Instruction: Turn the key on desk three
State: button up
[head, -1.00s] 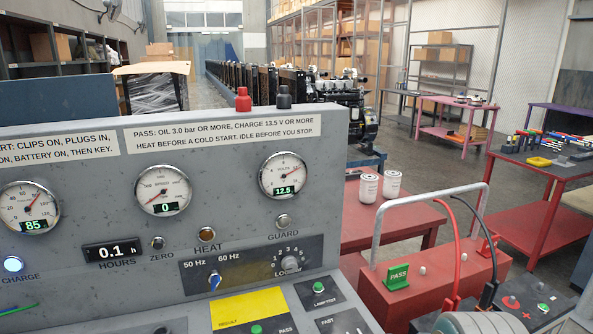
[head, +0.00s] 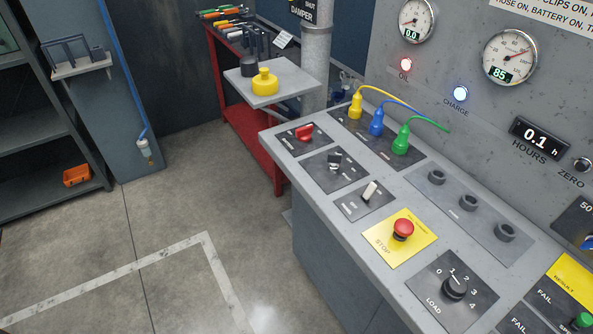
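A grey control desk (head: 310,205) stands at the right in the head view. Along its left side sit a red rotary handle (head: 305,132), a small dark switch with a raised part (head: 334,160) that may be the key, and a pale toggle lever (head: 369,190). Their labels are too small to read. Nearer are a red STOP button (head: 403,229) on a yellow plate and a black LOAD knob (head: 455,287) with its pointer near 1. No desk number shows. My gripper is not in view.
Yellow (head: 356,105), blue (head: 376,122) and green plugs (head: 401,140) with leads stand on the desk. Lit red OIL (head: 406,65) and blue-white CHARGE (head: 461,93) lamps are on the upright panel. A side shelf (head: 272,82) juts out beyond. The floor (head: 150,220) at left is clear.

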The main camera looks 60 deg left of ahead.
aim_at(335, 159)
jog(key=u, duration=2.2)
jog(key=i+j, duration=0.2)
jog(key=i+j+z, duration=0.15)
jog(key=j, duration=0.3)
jog(key=i+j, duration=0.2)
jog(key=j, duration=0.15)
jog(key=i+j+z, duration=0.1)
jog(key=j, duration=0.25)
jog(key=i, duration=0.1)
